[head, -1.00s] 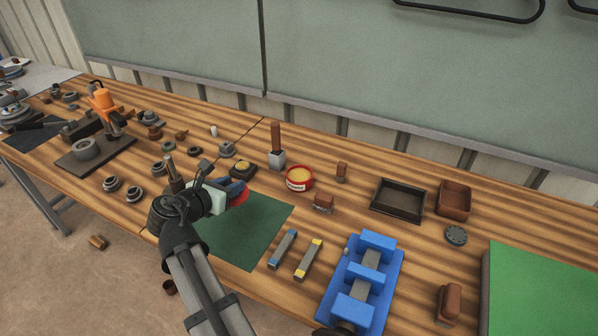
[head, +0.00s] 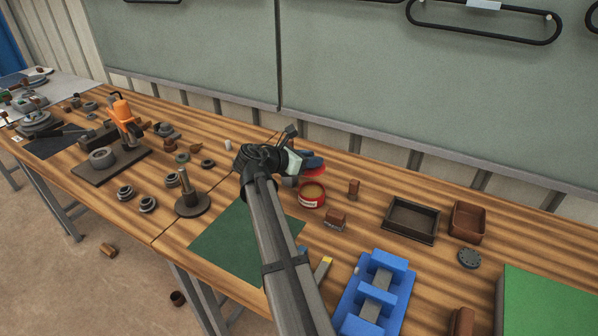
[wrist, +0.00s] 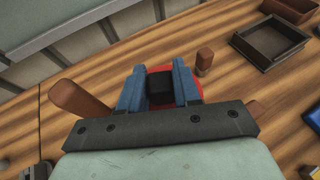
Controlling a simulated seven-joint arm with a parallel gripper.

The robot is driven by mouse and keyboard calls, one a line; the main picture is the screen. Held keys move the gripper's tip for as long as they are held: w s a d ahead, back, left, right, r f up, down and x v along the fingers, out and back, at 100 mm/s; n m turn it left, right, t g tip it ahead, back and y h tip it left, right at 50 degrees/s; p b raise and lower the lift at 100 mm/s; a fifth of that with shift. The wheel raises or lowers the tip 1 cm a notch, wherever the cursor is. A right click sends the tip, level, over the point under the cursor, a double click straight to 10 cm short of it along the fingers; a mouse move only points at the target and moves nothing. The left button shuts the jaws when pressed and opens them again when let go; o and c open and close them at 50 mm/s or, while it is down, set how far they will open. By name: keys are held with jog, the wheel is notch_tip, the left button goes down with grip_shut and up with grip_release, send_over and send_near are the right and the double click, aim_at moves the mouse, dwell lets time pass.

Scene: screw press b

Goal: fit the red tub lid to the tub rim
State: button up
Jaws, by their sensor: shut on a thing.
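The red tub (head: 312,195) stands on the bench, its open top showing a tan inside. The red lid (head: 314,173) is in my gripper (head: 312,163), held above and just behind the tub in the head view. In the wrist view the blue fingers of my gripper (wrist: 160,88) are shut on the lid's black knob, and the red lid (wrist: 197,80) shows around and beyond it. The lid hides what lies under it there, so the tub cannot be made out in that view. The lid looks apart from the rim.
A small brown block (head: 353,188) stands right of the tub and a brown-topped block (head: 335,219) in front. A dark tray (head: 411,221) and a brown bin (head: 467,222) are farther right. A blue vise (head: 377,290) is at the front. The green mat (head: 232,245) is bare.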

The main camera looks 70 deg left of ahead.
jog(key=shift+w+d+m+t+h, duration=0.25)
jog(key=shift+d+m+t+h, duration=0.05)
jog(key=shift+d+m+h, duration=0.35)
jog(key=shift+a, duration=0.1)
jog(key=shift+f, duration=0.1)
jog(key=shift+f, duration=2.75)
jog(key=shift+f, duration=0.25)
jog(key=shift+f, duration=0.35)
jog(key=shift+f, duration=0.4)
jog(key=o, duration=1.1)
